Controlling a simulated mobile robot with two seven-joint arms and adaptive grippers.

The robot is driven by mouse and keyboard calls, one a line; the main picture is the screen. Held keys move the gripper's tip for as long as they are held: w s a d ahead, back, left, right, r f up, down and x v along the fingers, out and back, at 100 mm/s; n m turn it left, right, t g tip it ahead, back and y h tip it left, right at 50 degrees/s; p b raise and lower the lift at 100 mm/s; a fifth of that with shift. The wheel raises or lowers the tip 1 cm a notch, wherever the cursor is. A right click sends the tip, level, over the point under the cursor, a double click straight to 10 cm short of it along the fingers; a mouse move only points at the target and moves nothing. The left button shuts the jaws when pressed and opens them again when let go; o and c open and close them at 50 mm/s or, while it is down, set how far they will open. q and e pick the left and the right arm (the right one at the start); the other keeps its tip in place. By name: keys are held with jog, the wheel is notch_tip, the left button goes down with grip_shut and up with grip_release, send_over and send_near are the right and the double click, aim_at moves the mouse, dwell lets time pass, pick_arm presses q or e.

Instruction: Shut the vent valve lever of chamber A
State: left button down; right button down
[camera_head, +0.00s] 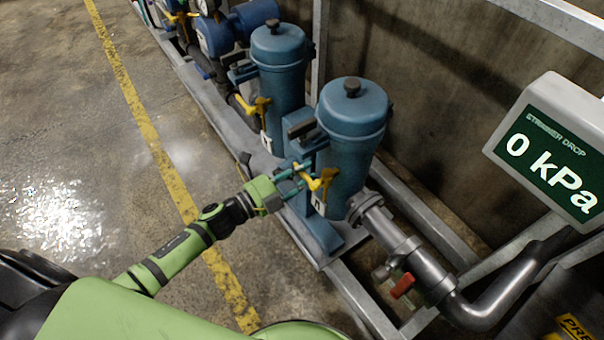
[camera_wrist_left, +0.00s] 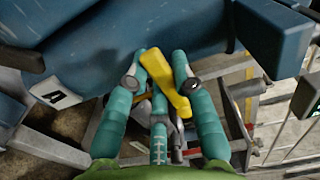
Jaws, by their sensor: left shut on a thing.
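Two blue upright chambers stand on a grey metal frame, the near chamber (camera_head: 345,145) and the far chamber (camera_head: 277,75). A yellow lever (camera_head: 326,180) is on the side of the near chamber. My left gripper (camera_head: 304,178) reaches it from the left, its teal fingers shut around the lever. In the left wrist view the yellow lever (camera_wrist_left: 164,82) lies slantwise between the fingers of the gripper (camera_wrist_left: 161,88). A label reading A (camera_wrist_left: 57,98) is on the blue body beside it. The fingers hide part of the lever. My right gripper is out of view.
Another yellow lever (camera_head: 253,107) is on the far chamber. A pipe with a red handle (camera_head: 403,286) runs at lower right. A display (camera_head: 550,148) reads 0 kPa. A concrete wall is behind; the floor (camera_head: 90,150) at left is clear.

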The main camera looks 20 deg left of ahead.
pick_arm(q)
jog(key=shift+r+m, duration=0.2)
jog(key=shift+m, duration=0.2)
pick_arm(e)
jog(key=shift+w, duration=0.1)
pick_arm(q)
jog(key=c, duration=1)
grip_release()
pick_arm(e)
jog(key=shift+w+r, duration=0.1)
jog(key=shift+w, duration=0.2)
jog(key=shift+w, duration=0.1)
pick_arm(q)
jog(key=v, duration=1.2)
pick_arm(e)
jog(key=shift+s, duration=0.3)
